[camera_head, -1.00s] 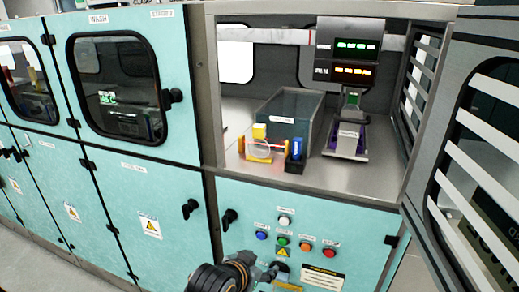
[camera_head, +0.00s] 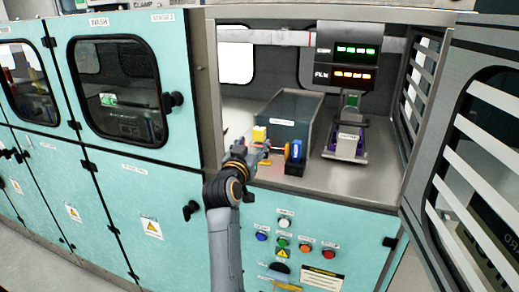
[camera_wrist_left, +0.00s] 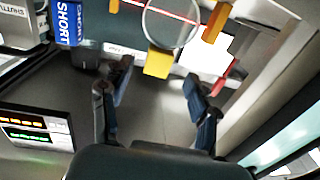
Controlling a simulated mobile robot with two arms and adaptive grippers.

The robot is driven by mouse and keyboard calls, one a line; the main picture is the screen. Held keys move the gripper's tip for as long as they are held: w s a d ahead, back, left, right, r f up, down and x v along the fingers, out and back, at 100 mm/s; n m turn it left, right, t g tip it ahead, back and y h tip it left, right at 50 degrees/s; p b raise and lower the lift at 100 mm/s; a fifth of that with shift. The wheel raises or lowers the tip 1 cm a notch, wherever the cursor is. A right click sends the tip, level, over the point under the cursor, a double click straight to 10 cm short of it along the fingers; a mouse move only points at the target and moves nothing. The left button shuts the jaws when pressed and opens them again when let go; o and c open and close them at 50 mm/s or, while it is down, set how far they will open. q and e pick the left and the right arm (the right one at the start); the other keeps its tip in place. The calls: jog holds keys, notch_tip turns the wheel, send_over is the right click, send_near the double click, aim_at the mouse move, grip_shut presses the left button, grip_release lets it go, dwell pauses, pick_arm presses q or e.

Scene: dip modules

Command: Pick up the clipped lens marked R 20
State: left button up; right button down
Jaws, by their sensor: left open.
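A round clear lens (camera_wrist_left: 172,22) with a red line across it shows at the top of the left wrist view. A yellow clip (camera_wrist_left: 158,62) sits at its rim and an orange piece (camera_wrist_left: 215,22) beside it. I cannot read any R 20 mark. In the head view my left gripper (camera_head: 262,152) is in the open cabinet bay and mostly hides the lens; the yellow piece (camera_head: 259,133) shows behind it. In the left wrist view my left gripper (camera_wrist_left: 157,82) is open and empty, its fingers apart, short of the clip. My right gripper is not in view.
A blue block marked SHORT (camera_wrist_left: 68,22) stands close by, also in the head view (camera_head: 295,150). Behind is a grey bin (camera_head: 290,108). A device with a purple base (camera_head: 347,145) stands right, under a lit display (camera_head: 350,62). The open louvred door (camera_head: 470,150) bounds the right.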

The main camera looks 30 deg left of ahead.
aim_at(258, 139)
pick_arm(q)
jog(key=shift+w+a, duration=0.25)
jog(key=shift+w, duration=0.35)
jog(key=x, duration=0.1)
jog(key=p+x, duration=0.1)
jog(key=x, duration=0.2)
jog(key=shift+w+f+p, duration=0.1)
jog(key=shift+f+p, duration=0.15)
jog(key=shift+p, duration=0.15)
jog(key=shift+w+a+f, duration=0.1)
jog(key=shift+w+a, duration=0.05)
jog(key=shift+w, duration=0.4)
jog(key=shift+c, duration=0.3)
jog(key=c, duration=1.2)
